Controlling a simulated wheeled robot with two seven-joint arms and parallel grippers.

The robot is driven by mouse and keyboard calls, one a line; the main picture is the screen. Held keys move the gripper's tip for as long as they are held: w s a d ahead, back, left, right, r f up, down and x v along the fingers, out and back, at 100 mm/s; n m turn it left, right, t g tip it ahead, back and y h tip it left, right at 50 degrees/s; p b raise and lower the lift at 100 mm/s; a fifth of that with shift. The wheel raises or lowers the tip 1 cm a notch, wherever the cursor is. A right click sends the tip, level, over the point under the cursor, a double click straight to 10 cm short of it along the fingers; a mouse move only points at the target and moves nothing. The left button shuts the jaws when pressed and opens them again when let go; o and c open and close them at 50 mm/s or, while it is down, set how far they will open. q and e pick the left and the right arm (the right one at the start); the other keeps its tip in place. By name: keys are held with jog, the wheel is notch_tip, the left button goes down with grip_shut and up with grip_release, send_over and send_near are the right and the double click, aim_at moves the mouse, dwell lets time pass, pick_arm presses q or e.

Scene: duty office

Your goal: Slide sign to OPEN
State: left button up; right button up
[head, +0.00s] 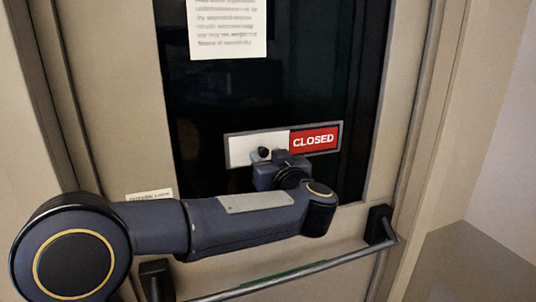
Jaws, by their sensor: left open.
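The sliding sign (314,139) is mounted on the dark glass of a door. Its right part is red and reads CLOSED, and its left part is a plain white slider panel (243,150). A small dark knob (264,152) shows on the white panel near its right end. My left gripper (282,158) is in front of the sign's lower middle, by the knob. It is open; its fingers are small and partly hidden by the wrist, so I cannot tell whether they touch the knob. My right gripper is not in view.
A printed notice (228,28) hangs on the glass above. A metal push bar (300,270) crosses the door below my left arm. A small label (150,195) is partly hidden behind the arm. The beige door frame (440,110) and wall stand at the right.

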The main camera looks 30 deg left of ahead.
pick_arm(q)
jog(key=shift+w+a, duration=0.15)
jog(key=shift+a, duration=0.1)
grip_shut()
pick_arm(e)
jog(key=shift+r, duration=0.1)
